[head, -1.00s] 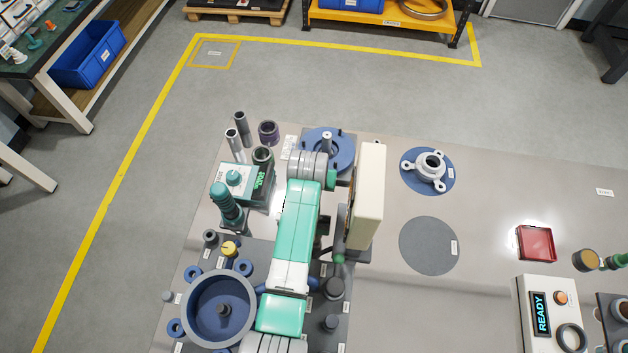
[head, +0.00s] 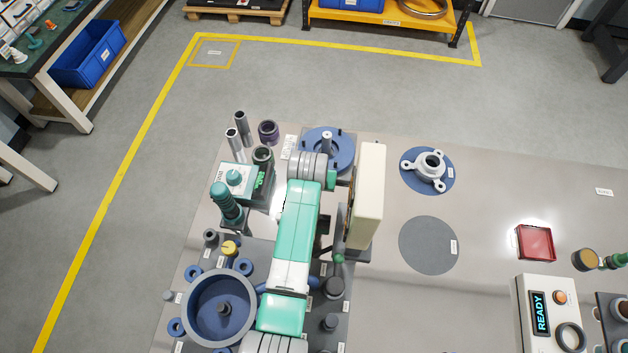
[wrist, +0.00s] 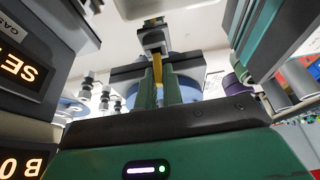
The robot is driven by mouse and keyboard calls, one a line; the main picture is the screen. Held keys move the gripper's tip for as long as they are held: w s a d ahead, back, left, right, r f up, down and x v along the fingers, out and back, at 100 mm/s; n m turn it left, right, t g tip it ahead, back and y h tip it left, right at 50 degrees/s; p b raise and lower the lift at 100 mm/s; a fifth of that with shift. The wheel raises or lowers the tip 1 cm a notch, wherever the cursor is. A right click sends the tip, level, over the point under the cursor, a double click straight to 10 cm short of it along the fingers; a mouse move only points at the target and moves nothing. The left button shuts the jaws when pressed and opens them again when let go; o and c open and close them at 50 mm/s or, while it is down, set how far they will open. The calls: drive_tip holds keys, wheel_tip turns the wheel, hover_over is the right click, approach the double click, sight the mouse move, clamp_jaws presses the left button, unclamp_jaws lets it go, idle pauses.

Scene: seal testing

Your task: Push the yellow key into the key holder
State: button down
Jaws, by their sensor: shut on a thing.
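My gripper (wrist: 158,78) shows in the wrist view with its two green fingers shut on the yellow key (wrist: 158,64), a narrow yellow strip between them. A dark slotted block (wrist: 153,38) stands just beyond the fingertips; it looks like the key holder, but I cannot tell for sure. I cannot tell whether the key's far end is inside it. In the head view my arm and an upright cream panel (head: 368,195) hide the gripper and the key.
Dark boxes with lit lettering (wrist: 22,75) stand close on the left in the wrist view. In the head view, a teal-topped device (head: 236,178) and a blue round basin (head: 219,307) stand left of my arm. A grey disc (head: 429,245) lies on open table to the right.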

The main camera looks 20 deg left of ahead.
drive_tip(key=shift+f, duration=0.4)
drive_tip(key=c, duration=1.5)
unclamp_jaws()
drive_tip(key=shift+o, duration=0.2)
drive_tip(key=shift+r, duration=0.1)
wheel_tip(320, 180, up, 5)
drive_tip(key=p, duration=0.4)
drive_tip(key=shift+p, duration=0.35)
